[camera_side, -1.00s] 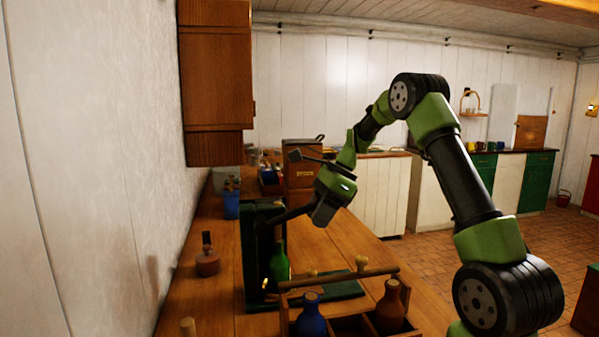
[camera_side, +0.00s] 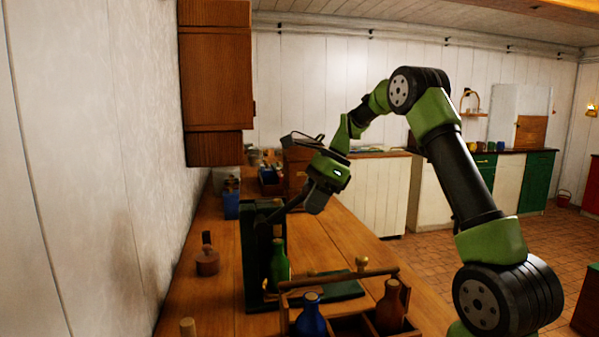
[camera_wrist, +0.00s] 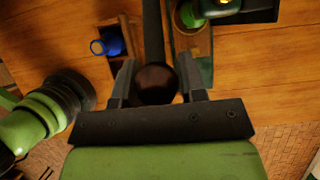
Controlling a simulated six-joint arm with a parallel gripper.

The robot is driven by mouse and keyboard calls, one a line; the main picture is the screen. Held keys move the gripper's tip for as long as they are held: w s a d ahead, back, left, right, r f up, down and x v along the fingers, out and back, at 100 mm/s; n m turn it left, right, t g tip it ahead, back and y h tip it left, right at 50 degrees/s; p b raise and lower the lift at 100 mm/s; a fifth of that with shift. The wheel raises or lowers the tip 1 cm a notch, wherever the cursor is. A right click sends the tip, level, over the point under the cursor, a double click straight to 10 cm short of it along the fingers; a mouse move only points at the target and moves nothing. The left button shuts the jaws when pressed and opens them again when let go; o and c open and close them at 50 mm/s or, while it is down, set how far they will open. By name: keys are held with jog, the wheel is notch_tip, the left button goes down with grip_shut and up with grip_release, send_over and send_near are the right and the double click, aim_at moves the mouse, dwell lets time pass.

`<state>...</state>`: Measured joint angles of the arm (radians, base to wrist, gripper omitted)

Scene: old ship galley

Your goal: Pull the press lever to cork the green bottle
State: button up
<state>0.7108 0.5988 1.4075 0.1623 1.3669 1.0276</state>
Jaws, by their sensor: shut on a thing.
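The green bottle (camera_side: 279,266) stands upright at the dark green press (camera_side: 250,262) in the side view. In the wrist view part of the green bottle (camera_wrist: 190,14) shows at the top. The dark press lever (camera_side: 272,216) slopes up from the press towards my gripper (camera_side: 302,202). In the wrist view my gripper (camera_wrist: 156,82) has its two fingers on either side of the round dark end of the lever (camera_wrist: 154,35) and is shut on it. I cannot make out the cork in the bottle mouth.
A wooden crate (camera_side: 345,325) in front of the press holds a blue bottle (camera_side: 311,316) and a brown bottle (camera_side: 390,306). A brown stoppered pot (camera_side: 207,262) stands left of the press. A blue container (camera_side: 231,203) is behind. The wall is close on the left.

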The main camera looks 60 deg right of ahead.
jog(key=shift+w+a+r, duration=0.25)
jog(key=shift+r, duration=0.2)
jog(key=shift+w+a+r, duration=0.25)
jog(key=shift+r, duration=0.2)
jog(key=o, duration=0.9)
jog(key=shift+r, duration=3.45)
